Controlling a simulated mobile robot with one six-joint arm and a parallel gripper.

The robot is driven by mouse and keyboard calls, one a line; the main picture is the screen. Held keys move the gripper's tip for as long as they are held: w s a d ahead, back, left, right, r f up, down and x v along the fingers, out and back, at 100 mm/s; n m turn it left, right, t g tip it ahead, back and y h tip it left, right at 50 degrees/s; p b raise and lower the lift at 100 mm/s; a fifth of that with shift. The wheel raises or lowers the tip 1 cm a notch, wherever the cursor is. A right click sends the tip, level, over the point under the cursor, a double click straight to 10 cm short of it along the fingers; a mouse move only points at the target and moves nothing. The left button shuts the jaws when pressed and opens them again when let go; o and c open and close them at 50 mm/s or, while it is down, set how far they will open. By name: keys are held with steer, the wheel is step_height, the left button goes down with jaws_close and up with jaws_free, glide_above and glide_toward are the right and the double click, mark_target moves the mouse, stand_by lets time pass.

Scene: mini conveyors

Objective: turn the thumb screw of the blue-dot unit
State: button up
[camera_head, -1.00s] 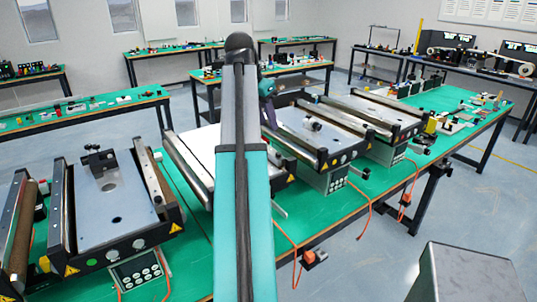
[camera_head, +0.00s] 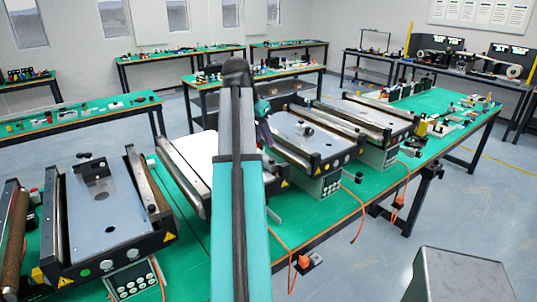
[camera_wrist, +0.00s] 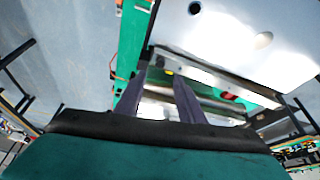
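Several mini conveyor units stand on the green bench, and I cannot make out a blue dot on any of them. The left unit (camera_head: 100,215) has a green dot (camera_head: 85,271) on its front bar. The unit right of my arm (camera_head: 312,134) and the far right unit (camera_head: 376,113) show round knobs at their front edges. No thumb screw is clearly recognisable. My gripper (camera_wrist: 161,75) is open and empty in the wrist view, its two dark fingers apart, with a white plate (camera_wrist: 235,35) beyond. In the head view my arm mostly hides it.
A pale plate unit (camera_head: 185,165) is partly behind my arm. A grey metal block (camera_head: 460,275) stands at lower right. The floor (camera_head: 385,250) between it and the bench is clear.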

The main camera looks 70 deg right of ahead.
mark_target(271, 160)
steer(key=shift+p+x, duration=1.05)
steer(key=shift+x, duration=3.6)
jaws_close()
